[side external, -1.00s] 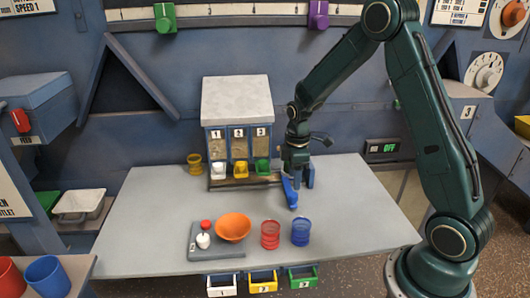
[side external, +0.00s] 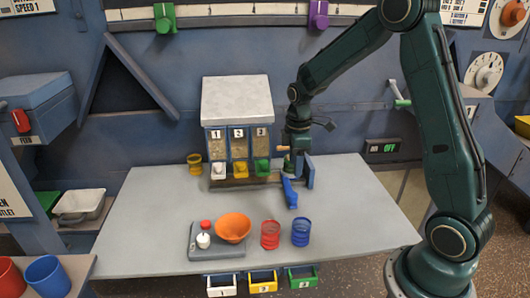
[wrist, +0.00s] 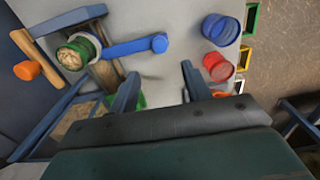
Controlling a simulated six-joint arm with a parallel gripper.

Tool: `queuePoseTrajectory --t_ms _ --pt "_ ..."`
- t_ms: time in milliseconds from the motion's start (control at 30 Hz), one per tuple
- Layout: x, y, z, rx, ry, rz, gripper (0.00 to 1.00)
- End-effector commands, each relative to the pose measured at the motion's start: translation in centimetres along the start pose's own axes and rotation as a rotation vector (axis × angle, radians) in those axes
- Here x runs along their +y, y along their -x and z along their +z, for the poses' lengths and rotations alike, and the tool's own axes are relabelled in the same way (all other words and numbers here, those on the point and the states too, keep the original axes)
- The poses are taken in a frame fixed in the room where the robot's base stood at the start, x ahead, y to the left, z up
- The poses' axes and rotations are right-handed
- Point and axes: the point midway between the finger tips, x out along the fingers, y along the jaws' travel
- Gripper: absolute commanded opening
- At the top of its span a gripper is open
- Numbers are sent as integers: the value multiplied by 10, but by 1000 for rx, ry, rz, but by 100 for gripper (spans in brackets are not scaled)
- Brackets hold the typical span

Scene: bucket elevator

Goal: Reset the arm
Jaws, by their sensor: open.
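My gripper (side external: 301,172) is open and empty, low at the right side of the three-bin dispenser (side external: 236,100). In the side view a blue handle (side external: 289,193) slants down just in front of it. In the wrist view my two fingertips (wrist: 160,84) are spread apart with only table between them. There the blue handle (wrist: 135,47) lies beyond the fingers, joined to a green-rimmed round part (wrist: 77,52) with tan grainy contents. I see no contact between fingers and handle.
The table's right part is clear.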

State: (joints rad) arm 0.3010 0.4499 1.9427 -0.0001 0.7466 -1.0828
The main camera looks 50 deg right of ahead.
Motion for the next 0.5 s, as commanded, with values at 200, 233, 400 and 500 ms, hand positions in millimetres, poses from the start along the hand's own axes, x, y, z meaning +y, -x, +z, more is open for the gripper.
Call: queuePoseTrajectory --t_ms 200,233,400,500 --pt "-10 20 -2 13 -37 23 48" --pt "-13 24 -2 17 -46 29 48" --pt "-33 54 -4 44 -114 65 48" --pt "-47 74 -4 65 -161 88 48"
